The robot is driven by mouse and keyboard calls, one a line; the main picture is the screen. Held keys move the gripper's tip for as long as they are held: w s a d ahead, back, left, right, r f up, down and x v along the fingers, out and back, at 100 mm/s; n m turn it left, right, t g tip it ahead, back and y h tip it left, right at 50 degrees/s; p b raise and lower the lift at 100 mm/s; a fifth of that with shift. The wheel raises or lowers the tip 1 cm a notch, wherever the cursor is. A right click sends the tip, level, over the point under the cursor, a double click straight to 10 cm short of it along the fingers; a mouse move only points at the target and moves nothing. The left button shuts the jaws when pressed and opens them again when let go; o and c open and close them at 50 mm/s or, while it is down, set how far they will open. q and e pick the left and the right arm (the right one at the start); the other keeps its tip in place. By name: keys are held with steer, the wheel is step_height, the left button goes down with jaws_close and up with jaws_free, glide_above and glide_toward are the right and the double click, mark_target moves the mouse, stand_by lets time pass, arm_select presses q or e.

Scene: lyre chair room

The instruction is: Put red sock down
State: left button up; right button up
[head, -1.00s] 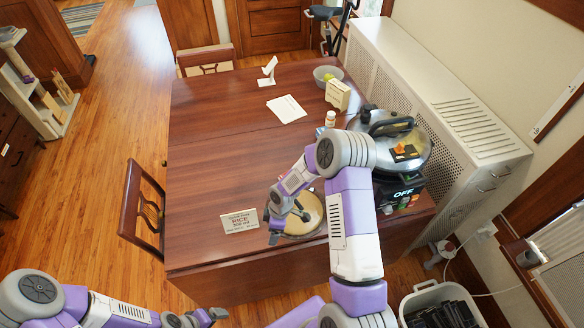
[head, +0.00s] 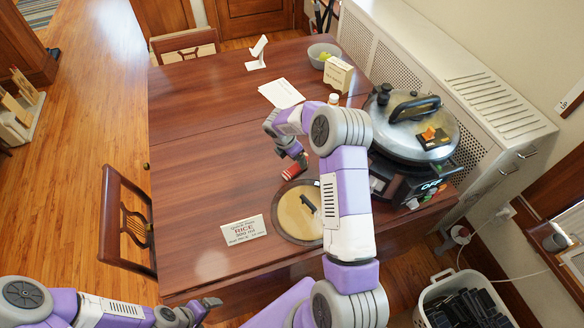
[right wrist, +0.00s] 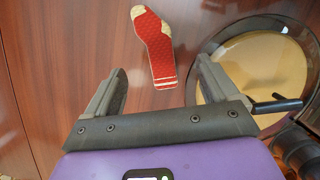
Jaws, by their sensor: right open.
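The red sock (right wrist: 155,48), with cream toe and heel, lies on the brown wooden table in the right wrist view.
The round dish (head: 291,226) with a dark handle stands close to the sock. A rice card (head: 243,230) lies left of it. A large lidded cooker (head: 408,145) stands at right, and a box (head: 338,74) behind. The table's left side is clear.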

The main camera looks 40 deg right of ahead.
mark_target(297, 165)
steer(key=x, duration=0.2)
steer(key=b+x, duration=0.1)
steer(key=x, duration=0.4)
steer(key=shift+w+f, duration=0.35)
steer(key=shift+w, duration=0.05)
steer(key=shift+a, duration=0.1)
steer(key=c, duration=1.2)
